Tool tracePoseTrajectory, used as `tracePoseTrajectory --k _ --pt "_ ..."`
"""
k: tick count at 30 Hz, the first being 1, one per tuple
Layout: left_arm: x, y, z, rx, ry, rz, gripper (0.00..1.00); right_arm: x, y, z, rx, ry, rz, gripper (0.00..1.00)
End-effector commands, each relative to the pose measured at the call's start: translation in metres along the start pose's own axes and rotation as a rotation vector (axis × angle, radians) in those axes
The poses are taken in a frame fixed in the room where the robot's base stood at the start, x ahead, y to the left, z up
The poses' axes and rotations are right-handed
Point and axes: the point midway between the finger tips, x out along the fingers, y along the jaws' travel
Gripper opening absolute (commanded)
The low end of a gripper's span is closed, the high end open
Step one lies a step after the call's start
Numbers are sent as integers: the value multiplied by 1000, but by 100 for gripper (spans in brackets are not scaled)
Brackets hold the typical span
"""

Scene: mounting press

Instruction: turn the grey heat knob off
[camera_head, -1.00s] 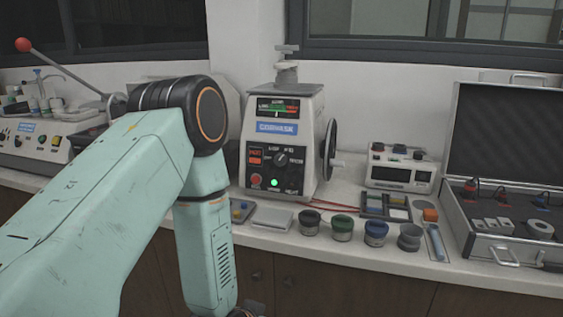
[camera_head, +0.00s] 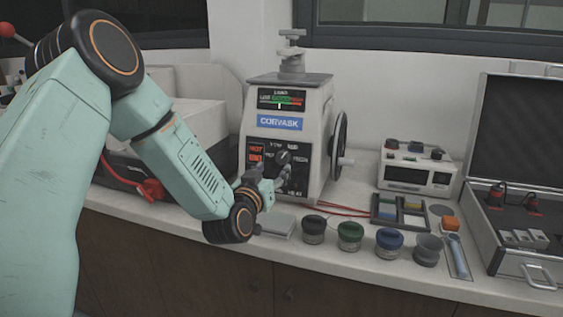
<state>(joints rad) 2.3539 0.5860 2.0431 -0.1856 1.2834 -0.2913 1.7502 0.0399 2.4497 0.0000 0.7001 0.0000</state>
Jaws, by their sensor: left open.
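The mounting press (camera_head: 262,106) stands on the bench in the middle of the view, its dark control panel facing me. A dark grey round knob (camera_head: 283,157) shows on the panel, right of the lit orange display; which way it points is hard to tell. My left gripper (camera_head: 264,181) is open and empty in front of the lower panel, just below and left of the knob. Contact with the knob cannot be made out. The gripper hides the lower left of the panel, with the red button and green lamp. My right gripper is out of view.
A handwheel (camera_head: 339,146) is on the press's right side. Several lidded jars (camera_head: 350,236) line the front of the bench, with a sorting tray (camera_head: 381,212) behind them. A white instrument (camera_head: 417,168) and an open case (camera_head: 520,245) stand to the right. A red-handled lever (camera_head: 8,30) is far left.

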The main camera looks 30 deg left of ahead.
Motion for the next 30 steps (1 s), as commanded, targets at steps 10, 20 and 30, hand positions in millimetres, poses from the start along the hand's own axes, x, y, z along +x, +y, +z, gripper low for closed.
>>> tracePoseTrajectory --k 10,20,30 --pt "47 0 2 0 -2 1 56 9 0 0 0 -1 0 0" --pt "67 1 2 -2 -4 0 56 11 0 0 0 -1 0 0" --pt "68 0 2 -2 -4 0 44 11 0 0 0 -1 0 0"
